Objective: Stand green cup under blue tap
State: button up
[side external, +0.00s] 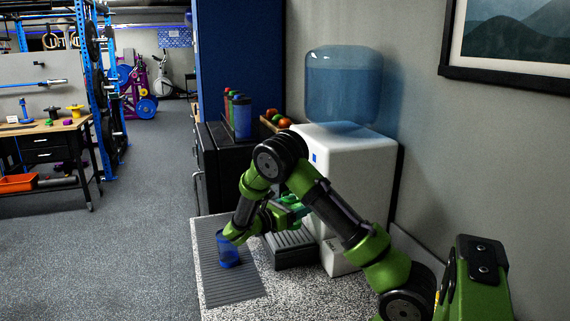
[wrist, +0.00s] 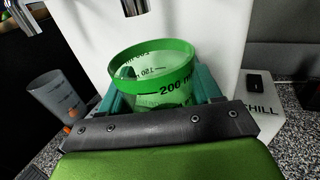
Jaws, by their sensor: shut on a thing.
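The green cup (wrist: 152,66) is see-through, with a bright green rim and a "200 ml" mark. In the wrist view it sits between the teal fingers of my gripper (wrist: 160,95), which is shut on it, mouth up. In the side view my gripper (side external: 288,208) is in front of the white water dispenser (side external: 345,165), above its drip tray (side external: 293,250); the arm mostly hides the cup there. In the wrist view one metal spout (wrist: 134,6) shows beyond the cup at the top, another (wrist: 22,14) at top left. No blue on either can be made out.
A blue cup (side external: 228,252) stands on the ribbed mat (side external: 235,287), left of the drip tray. A greyish clear cup (wrist: 58,97) shows at left in the wrist view. Bottles (side external: 241,117) stand on the black cabinet behind. The wall is close on the right.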

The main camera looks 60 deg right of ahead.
jog(key=shift+f, duration=1.75)
jog(key=shift+f, duration=0.15)
jog(key=o, duration=0.8)
jog(key=shift+c, duration=0.2)
